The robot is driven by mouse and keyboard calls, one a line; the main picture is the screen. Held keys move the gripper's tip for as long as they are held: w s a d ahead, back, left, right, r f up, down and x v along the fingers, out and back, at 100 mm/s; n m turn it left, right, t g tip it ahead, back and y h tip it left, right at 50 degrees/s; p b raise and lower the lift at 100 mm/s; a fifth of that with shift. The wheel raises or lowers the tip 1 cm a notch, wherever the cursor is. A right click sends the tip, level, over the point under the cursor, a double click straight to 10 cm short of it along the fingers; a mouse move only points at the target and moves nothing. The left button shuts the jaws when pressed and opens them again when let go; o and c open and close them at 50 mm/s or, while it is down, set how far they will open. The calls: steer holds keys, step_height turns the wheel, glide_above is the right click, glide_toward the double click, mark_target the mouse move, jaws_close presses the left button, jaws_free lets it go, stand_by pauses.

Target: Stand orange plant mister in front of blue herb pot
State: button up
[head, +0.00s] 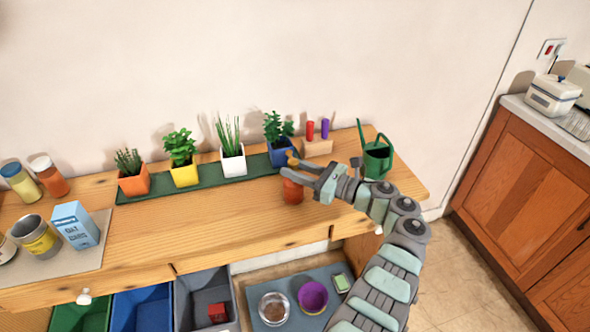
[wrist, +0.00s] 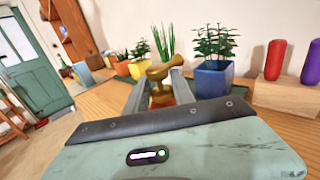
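The orange plant mister (head: 292,191) is upright in front of the blue herb pot (head: 281,155), with bare wood between them. In the wrist view the mister's ochre spray head (wrist: 160,70) rises between my fingers. My gripper (head: 298,171) has one finger on each side of the mister's upper part and looks shut on it. In the wrist view my gripper (wrist: 160,88) hides the mister's lower body. Whether its base touches the tabletop is hard to tell. The blue herb pot (wrist: 213,79) shows to the right of the mister there.
Orange, yellow and white herb pots (head: 233,162) stand left of the blue one on a green tray (head: 208,180). A wooden block (head: 317,147) with red and purple pegs and a green watering can (head: 377,158) stand to the right. The wooden tabletop (head: 200,220) left of the mister is clear.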

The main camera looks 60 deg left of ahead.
steer(key=o, duration=0.3)
steer(key=shift+o, duration=0.2)
steer(key=shift+r, duration=0.1)
steer(key=shift+r+p, duration=0.15)
steer(key=shift+p, duration=0.2)
steer(key=b+v, duration=0.4)
steer(key=v, duration=0.8)
steer(key=shift+d, duration=0.1)
